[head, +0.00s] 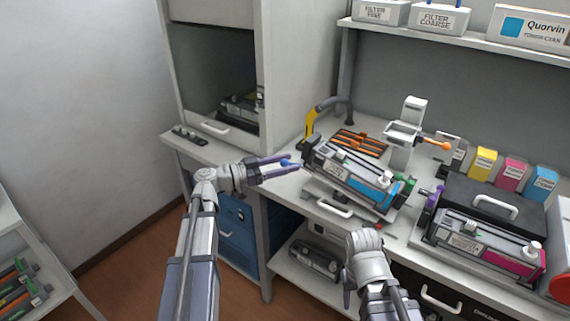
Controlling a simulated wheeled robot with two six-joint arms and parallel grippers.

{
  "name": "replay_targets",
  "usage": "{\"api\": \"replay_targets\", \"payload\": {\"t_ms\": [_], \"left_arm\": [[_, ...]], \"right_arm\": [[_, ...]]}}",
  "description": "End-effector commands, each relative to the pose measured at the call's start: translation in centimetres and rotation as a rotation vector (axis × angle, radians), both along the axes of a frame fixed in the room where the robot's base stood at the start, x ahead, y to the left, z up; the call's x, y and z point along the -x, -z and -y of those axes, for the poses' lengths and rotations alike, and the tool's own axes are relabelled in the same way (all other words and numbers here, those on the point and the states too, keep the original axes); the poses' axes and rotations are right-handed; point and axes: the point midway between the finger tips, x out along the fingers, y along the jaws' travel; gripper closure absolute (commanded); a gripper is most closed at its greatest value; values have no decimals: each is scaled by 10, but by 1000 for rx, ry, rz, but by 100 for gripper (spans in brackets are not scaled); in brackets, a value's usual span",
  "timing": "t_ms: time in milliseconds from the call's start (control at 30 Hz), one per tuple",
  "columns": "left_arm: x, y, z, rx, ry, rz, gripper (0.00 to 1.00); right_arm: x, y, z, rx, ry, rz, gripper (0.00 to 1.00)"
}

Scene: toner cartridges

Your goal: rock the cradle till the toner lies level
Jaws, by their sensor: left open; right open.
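A toner cartridge with a cyan end panel (369,190) lies on the cradle (345,200) on the bench. In the picture it slopes down to the right; I cannot tell whether the toner inside is level. My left gripper (294,166) is open at the cartridge's left end.
A magenta-ended cartridge (470,244) sits at the right, before a black case (490,202). A tall cabinet (300,70) stands at the back left. Another cartridge (315,260) is on the lower shelf.

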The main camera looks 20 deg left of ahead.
Motion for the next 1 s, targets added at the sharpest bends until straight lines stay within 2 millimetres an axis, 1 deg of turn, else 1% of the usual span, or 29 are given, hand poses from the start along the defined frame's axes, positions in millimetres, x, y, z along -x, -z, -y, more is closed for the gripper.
{"api": "replay_targets", "payload": {"t_ms": [133,667,1000], "left_arm": [[0,0,0,0,0,0,41],[0,0,0,0,0,0,100],[0,0,0,0,0,0,100]], "right_arm": [[0,0,0,0,0,0,50],[0,0,0,0,0,0,50],[0,0,0,0,0,0,50]]}}
